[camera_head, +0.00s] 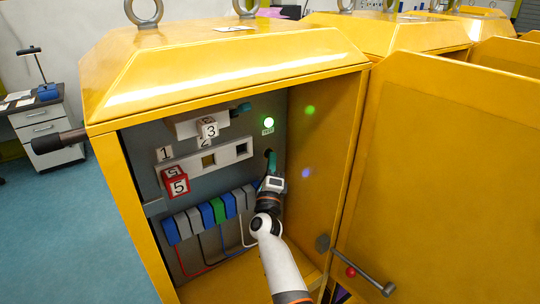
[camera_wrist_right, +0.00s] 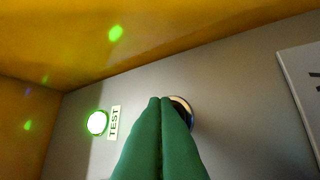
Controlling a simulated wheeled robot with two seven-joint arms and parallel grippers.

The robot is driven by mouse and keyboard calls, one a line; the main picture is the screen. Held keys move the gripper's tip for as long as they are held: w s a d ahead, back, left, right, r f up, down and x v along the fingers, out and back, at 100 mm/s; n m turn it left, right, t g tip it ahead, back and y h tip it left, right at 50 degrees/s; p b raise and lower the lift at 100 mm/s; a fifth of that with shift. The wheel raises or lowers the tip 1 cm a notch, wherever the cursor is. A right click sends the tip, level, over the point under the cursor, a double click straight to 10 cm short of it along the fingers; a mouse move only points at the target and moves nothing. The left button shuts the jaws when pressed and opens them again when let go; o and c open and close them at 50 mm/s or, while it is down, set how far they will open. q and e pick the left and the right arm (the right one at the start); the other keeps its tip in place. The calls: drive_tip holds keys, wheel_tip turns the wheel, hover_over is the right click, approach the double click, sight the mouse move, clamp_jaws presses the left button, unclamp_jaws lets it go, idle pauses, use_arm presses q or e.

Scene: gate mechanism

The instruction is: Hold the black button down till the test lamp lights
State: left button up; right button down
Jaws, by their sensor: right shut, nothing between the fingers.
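The test lamp (camera_head: 268,122) glows green on the grey panel inside the yellow cabinet. In the right wrist view the lamp (camera_wrist_right: 97,122) is bright beside a "TEST" label (camera_wrist_right: 114,122). The black button (camera_wrist_right: 184,108), with a pale ring, is partly hidden behind the fingertips of my right gripper (camera_wrist_right: 166,101). The gripper's green fingers are shut, with nothing between them, and their tips overlap the button; how far it is pressed is hidden. In the head view my right gripper (camera_head: 270,155) reaches the panel just below the lamp. My left gripper is not in view.
Numbered blocks (camera_head: 176,184) sit at a panel with square openings left of my right gripper. Below are blue, green and grey modules (camera_head: 207,212) with wires. The yellow cabinet wall (camera_head: 325,130) stands close on the right, with the open door (camera_head: 450,170) beyond.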

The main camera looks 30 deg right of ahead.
drive_tip(key=shift+s, duration=0.1)
idle(0.7)
drive_tip(key=shift+s+p, duration=0.35)
drive_tip(key=shift+s, duration=0.4)
drive_tip(key=s+p, duration=0.2)
drive_tip(key=s, duration=0.3)
drive_tip(key=shift+d, duration=0.2)
idle(0.7)
